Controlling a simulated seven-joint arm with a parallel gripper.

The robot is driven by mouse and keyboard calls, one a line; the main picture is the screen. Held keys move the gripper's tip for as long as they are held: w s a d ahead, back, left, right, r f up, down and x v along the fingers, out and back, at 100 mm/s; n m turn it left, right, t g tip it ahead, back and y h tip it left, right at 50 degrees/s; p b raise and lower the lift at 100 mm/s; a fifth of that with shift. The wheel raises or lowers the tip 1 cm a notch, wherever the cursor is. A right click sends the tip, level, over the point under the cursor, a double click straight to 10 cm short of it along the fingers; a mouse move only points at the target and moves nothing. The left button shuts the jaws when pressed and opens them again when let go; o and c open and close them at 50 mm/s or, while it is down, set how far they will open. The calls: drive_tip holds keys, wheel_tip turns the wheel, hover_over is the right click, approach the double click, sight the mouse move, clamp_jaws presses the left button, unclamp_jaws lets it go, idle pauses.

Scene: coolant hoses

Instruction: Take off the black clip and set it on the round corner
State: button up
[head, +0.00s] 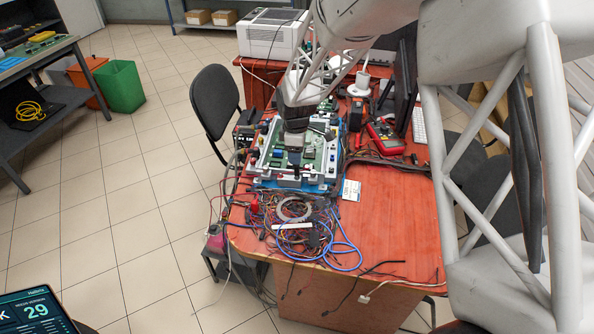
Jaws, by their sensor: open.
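My gripper (294,150) points down over the green circuit board (312,152) in a fixture with pale rails on the wooden table (395,215). Its jaws are open, but at this size I cannot see whether anything is between them. Small dark parts show around the fixture, one at its front rail (297,172); I cannot tell for certain which is the black clip. The table's front left corner (243,246) looks rounded and has cables close to it. The board directly under the gripper is hidden.
A tangle of cables (290,225) with a blue loop covers the table's front left. A red multimeter (385,137), a monitor (399,85) and a white printer (272,33) stand farther back. A black chair (215,100) is at the left. The table's front right is mostly bare.

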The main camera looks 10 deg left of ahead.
sight(297, 175)
drive_tip(key=shift+f, duration=1.25)
drive_tip(key=shift+f, duration=0.1)
drive_tip(key=shift+w+d+f, duration=0.15)
drive_tip(key=shift+f, duration=2.35)
clamp_jaws()
